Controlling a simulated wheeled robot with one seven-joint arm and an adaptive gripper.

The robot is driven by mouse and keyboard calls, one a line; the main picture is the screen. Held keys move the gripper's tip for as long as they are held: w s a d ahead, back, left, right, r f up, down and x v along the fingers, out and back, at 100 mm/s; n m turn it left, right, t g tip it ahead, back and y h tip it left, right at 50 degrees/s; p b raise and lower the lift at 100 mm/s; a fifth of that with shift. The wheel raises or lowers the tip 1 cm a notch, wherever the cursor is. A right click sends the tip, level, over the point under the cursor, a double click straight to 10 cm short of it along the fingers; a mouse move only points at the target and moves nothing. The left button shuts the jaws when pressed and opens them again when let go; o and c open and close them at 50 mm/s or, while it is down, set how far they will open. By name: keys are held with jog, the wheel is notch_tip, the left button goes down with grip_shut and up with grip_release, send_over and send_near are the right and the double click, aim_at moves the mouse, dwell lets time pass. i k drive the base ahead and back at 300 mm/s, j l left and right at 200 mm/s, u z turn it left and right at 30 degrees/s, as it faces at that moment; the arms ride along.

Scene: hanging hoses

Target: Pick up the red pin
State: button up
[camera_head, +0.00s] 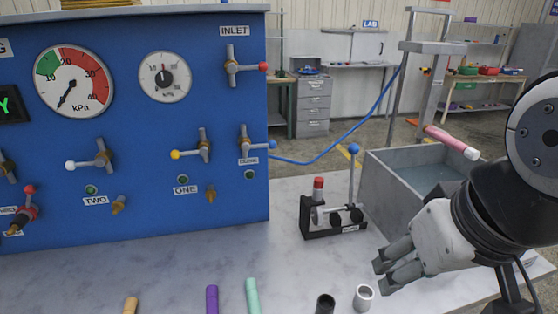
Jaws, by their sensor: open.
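A small red-topped pin (318,188) stands upright in a black stand (330,228) on the grey table, right of the blue panel. A blue-knobbed lever (354,165) rises from the right side of the same stand. A larger pink-red rod (452,142) with a pale end lies tilted above the grey tub; I cannot tell what holds it. My gripper (382,275) is at the lower right, in front of the tub and to the right of and nearer than the stand. It is open and apart from the pin. Nothing shows between its fingers.
The blue panel (135,190) with gauges and valves fills the left. The grey tub (400,188) stands behind my gripper. Tan (131,304), purple (212,299) and teal (252,296) pegs, a black cup (325,303) and a silver cup (364,297) are at the front. A blue hose (330,150) hangs behind.

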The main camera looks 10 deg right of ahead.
aim_at(319, 181)
jog(key=i+l+u, duration=0.15)
jog(key=l, duration=0.8)
jog(key=l+u, duration=0.15)
jog(key=l, duration=0.8)
